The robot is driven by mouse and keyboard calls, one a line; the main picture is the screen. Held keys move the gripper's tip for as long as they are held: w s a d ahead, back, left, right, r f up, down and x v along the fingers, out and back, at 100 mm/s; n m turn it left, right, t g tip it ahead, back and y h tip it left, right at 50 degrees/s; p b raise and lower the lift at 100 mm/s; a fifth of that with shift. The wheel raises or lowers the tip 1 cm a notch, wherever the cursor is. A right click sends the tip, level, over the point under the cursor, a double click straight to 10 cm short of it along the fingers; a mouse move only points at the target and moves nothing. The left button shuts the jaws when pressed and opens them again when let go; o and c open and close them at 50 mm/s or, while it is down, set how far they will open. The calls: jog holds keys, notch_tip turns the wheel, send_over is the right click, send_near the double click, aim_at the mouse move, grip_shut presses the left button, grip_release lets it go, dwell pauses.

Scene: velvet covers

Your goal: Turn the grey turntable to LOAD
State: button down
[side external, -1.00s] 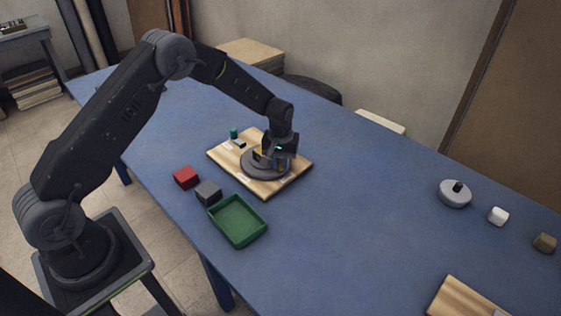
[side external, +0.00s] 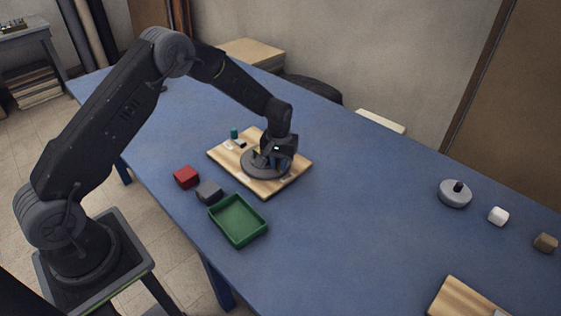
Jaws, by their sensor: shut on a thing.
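The dark grey turntable (side external: 254,170) is a round disc on a light wooden board (side external: 221,158). My gripper (side external: 273,164) is down over the right part of the disc, shut on a part of the turntable. The gripper hides the held part and much of the disc's top. Small pale labels (side external: 228,145) lie on the board, but their writing is too small to read, so I cannot tell which is LOAD. A teal cylinder (side external: 234,133) and a small dark piece (side external: 240,143) are at the board's far left corner.
A red block (side external: 186,177), a grey block (side external: 209,192) and a green tray (side external: 231,238) lie near the board's front left. A light grey disc with a black knob (side external: 453,198), a white block (side external: 498,216) and a brown block (side external: 545,243) stand right. The blue table's middle is clear.

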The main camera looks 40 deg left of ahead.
aim_at(249, 169)
jog(key=shift+s+a+m, duration=0.2)
jog(key=shift+s+m, duration=0.45)
jog(key=shift+m, duration=0.55)
jog(key=shift+s+a+m, duration=0.2)
jog(key=shift+s+m, duration=0.45)
jog(key=shift+m, duration=0.55)
jog(key=shift+s+a+m, duration=0.3)
jog(key=shift+s+m, duration=0.05)
jog(key=shift+m, duration=0.45)
jog(key=shift+s+a+m, duration=0.3)
jog(key=shift+m, duration=0.5)
jog(key=shift+s+a+m, duration=0.3)
jog(key=shift+s+m, duration=0.05)
jog(key=shift+m, duration=0.45)
jog(key=shift+s+a+m, duration=0.25)
jog(key=shift+a+m, duration=0.2)
jog(key=shift+m, duration=0.4)
jog(key=shift+s+a+m, duration=0.2)
jog(key=shift+a+m, duration=0.25)
jog(key=shift+m, duration=0.4)
jog(key=shift+s+a+m, duration=0.1)
jog(key=shift+a+m, duration=0.4)
jog(key=shift+m, duration=0.35)
jog(key=shift+s+a+m, duration=0.1)
jog(key=shift+a+m, duration=0.4)
jog(key=shift+m, duration=0.35)
jog(key=shift+a+m, duration=0.15)
jog(key=shift+m, duration=0.15)
jog(key=c, duration=1.4)
grip_release()
